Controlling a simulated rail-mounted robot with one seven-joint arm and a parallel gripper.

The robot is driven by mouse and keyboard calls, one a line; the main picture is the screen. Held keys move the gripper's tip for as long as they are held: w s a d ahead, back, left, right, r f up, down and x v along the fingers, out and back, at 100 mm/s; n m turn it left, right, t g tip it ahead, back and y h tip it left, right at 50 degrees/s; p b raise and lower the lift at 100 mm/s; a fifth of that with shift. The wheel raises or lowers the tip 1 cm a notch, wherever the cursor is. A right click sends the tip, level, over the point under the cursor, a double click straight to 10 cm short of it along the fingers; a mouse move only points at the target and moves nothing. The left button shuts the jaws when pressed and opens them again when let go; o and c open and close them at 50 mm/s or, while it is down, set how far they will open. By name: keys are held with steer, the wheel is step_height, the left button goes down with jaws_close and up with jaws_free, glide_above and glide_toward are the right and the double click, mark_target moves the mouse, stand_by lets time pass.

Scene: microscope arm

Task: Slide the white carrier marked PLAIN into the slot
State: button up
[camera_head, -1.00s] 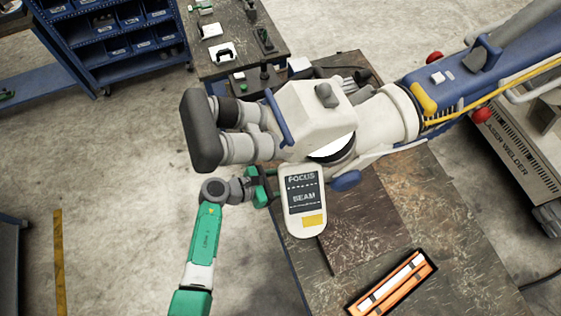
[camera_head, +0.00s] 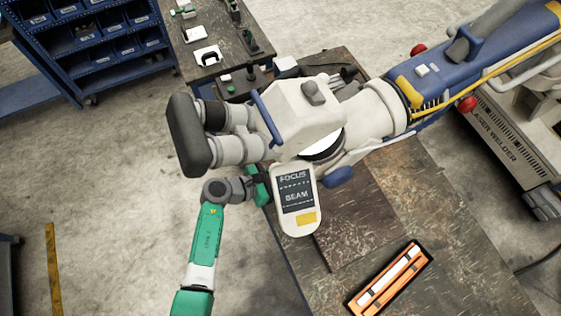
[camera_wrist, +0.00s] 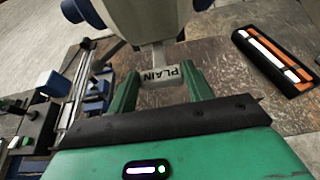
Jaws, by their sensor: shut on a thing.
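The white carrier marked PLAIN (camera_wrist: 158,76) is between the green fingers of my gripper (camera_wrist: 160,88) in the wrist view, its lettering upside down. My gripper is shut on it. The carrier lies right at the pale underside of the microscope head (camera_wrist: 150,20). The slot itself is hidden, and I cannot tell whether the carrier's far end is inside it. In the head view my gripper (camera_head: 262,188) is under the microscope (camera_head: 300,118), beside the FOCUS/BEAM panel (camera_head: 296,200), which partly hides it; the carrier is not visible there.
An orange-lined black case (camera_head: 390,282) with white sticks lies on the worktable (camera_head: 455,245); it also shows in the wrist view (camera_wrist: 275,55). A second bench (camera_head: 205,28) holds small parts at the back. The laser welder (camera_head: 500,130) stands at right.

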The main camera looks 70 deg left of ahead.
steer(key=shift+w, duration=0.95)
steer(key=o, duration=1.1)
steer(key=shift+c, duration=0.2)
steer(key=v, duration=0.8)
steer(key=shift+b, duration=0.35)
steer(key=shift+c, duration=0.3)
